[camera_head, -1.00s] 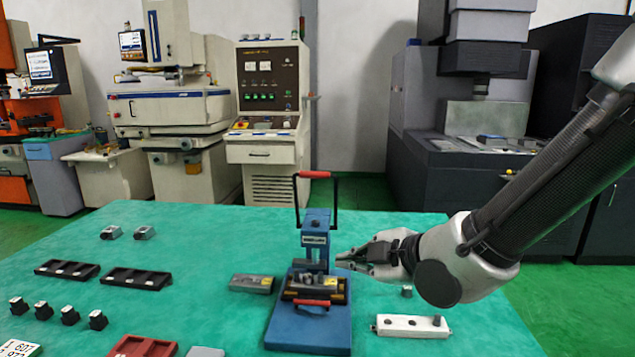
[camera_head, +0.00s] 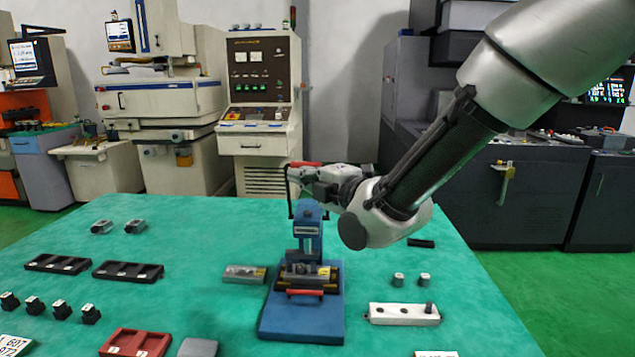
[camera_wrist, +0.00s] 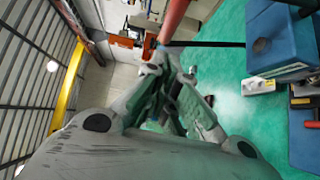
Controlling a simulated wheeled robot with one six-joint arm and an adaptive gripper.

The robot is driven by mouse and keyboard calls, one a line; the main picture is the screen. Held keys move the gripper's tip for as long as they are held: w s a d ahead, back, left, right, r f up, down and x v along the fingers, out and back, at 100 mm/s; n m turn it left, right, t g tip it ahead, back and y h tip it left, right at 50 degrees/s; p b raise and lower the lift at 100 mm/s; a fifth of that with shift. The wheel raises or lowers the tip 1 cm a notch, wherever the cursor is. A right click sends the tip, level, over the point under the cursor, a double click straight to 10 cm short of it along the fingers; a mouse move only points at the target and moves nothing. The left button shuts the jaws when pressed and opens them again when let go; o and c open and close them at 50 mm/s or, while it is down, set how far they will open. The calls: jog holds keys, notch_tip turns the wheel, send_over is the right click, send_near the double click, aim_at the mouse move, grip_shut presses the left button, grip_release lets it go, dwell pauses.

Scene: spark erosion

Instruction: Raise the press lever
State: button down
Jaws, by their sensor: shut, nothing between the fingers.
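The blue press (camera_head: 308,218) stands on the table. Its black lever frame stands upright above the column, with a red crossbar (camera_head: 304,164) at the top. My gripper (camera_head: 292,173) is at the lever, just below the red crossbar, its fingers shut and empty. In the wrist view the red bar (camera_wrist: 174,18) runs up from just beyond my fingertips (camera_wrist: 162,62); I cannot tell whether they touch. A black lever arm (camera_wrist: 210,43) leads from there to the blue press body (camera_wrist: 283,40). My wrist hides the lever's right side in the head view.
A grey block (camera_head: 245,273) lies left of the press and a white holed bar (camera_head: 403,314) lies to its right. Black trays (camera_head: 128,271), a red tray (camera_head: 135,343) and small blocks fill the left of the table. Machines stand behind.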

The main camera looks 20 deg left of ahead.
jog(key=shift+w+a, duration=0.2)
jog(key=shift+w, duration=1.25)
jog(key=w, duration=0.1)
jog(key=w+r, duration=0.1)
jog(key=w, duration=0.1)
jog(key=shift+a+r, duration=0.3)
jog(key=shift+a, duration=0.05)
